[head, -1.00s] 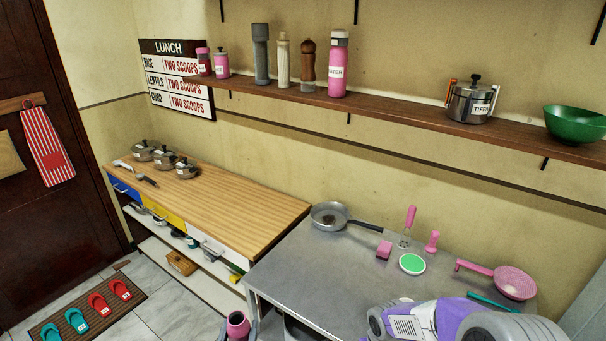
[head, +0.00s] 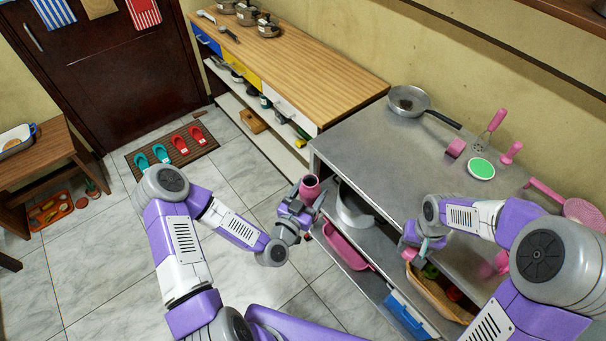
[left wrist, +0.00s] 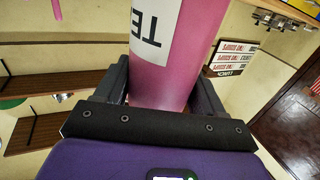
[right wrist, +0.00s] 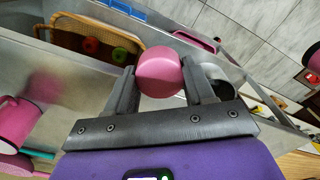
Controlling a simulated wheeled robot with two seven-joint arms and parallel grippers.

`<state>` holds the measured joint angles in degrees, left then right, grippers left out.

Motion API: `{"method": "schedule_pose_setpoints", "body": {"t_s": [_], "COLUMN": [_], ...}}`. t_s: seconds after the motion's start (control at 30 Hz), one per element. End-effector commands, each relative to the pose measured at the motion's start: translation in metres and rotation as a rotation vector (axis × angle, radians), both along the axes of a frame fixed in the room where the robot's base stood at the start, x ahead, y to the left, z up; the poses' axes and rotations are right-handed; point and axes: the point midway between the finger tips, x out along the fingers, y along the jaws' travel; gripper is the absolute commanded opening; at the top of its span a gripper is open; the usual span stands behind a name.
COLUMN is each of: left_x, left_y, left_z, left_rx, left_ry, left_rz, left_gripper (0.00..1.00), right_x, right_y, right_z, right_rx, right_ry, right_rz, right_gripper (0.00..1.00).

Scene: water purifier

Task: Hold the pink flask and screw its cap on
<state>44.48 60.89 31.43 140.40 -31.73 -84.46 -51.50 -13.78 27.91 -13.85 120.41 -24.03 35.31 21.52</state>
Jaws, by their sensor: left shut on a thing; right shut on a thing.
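The pink flask (head: 309,187) is upright in my left gripper (head: 298,208), in front of the steel counter's left end. Its open, dark mouth faces up with no cap on it. In the left wrist view the flask's pink body (left wrist: 186,50) with a white label sits between the shut fingers (left wrist: 160,92). My right gripper (head: 416,242) is shut on the pink cap (right wrist: 159,74), which shows clearly between the fingertips in the right wrist view. In the head view the cap is small and partly hidden. The cap is well to the right of the flask, apart from it.
The steel counter (head: 375,150) carries a pan (head: 408,101), a green-topped round item (head: 481,169) and pink utensils. Below it are a pink tub (head: 346,246) and a basket (head: 440,292). A wooden-topped cabinet (head: 300,62) stands behind.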

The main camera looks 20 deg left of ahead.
Motion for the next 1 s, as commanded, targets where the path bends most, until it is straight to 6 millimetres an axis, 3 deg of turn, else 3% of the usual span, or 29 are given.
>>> {"method": "schedule_pose_setpoints", "body": {"t_s": [0.2, 0.4, 0.87, 1.0], "left_x": [-0.008, -0.012, -0.014, -0.014], "left_y": [-0.055, -0.088, -0.097, -0.097], "left_z": [-0.007, -0.012, -0.014, -0.014], "left_rx": [0.005, 0.000, 0.000, 0.000], "left_ry": [-0.003, -0.004, -0.001, -0.001], "left_rz": [-0.285, -0.455, -0.503, -0.502], "left_gripper": [0.14, 0.14, 0.14, 0.14], "right_x": [0.000, 0.000, 0.000, 0.009], "right_y": [0.000, 0.000, 0.000, 0.009], "right_z": [0.000, 0.000, 0.000, 0.007], "right_rx": [0.000, 0.000, 0.000, -0.003], "right_ry": [0.000, 0.000, 0.000, -0.004], "right_rz": [0.000, 0.000, 0.001, 0.026], "right_gripper": [0.20, 0.20, 0.20, 0.20]}}
